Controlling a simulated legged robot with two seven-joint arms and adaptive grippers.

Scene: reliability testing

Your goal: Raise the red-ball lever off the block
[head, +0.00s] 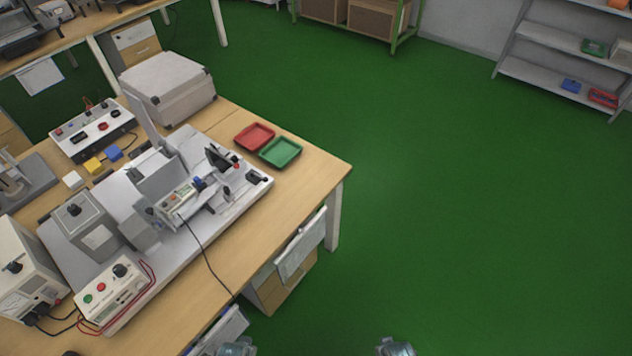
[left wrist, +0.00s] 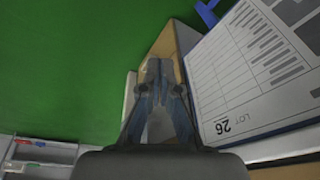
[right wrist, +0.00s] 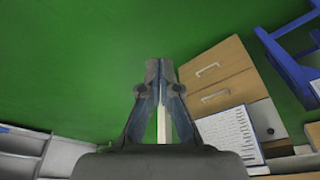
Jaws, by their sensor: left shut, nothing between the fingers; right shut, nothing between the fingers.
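A test machine (head: 190,190) with a grey plate, an upright post and a dark screen stands on the wooden bench in the head view. A small red spot (head: 236,166) beside the dark screen may be the lever's red ball; the lever and block are too small to tell apart. My left gripper (left wrist: 160,66) is shut and empty in the left wrist view, with a lot sheet to its right. My right gripper (right wrist: 157,66) is shut and empty in the right wrist view, over green floor. Both are well away from the machine.
A red tray (head: 254,137) and a green tray (head: 281,151) lie near the bench's far right corner. A grey case (head: 168,85) stands behind the machine. A control box (head: 112,292) and a black cable are nearer. Open green floor (head: 430,200) lies right of the bench.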

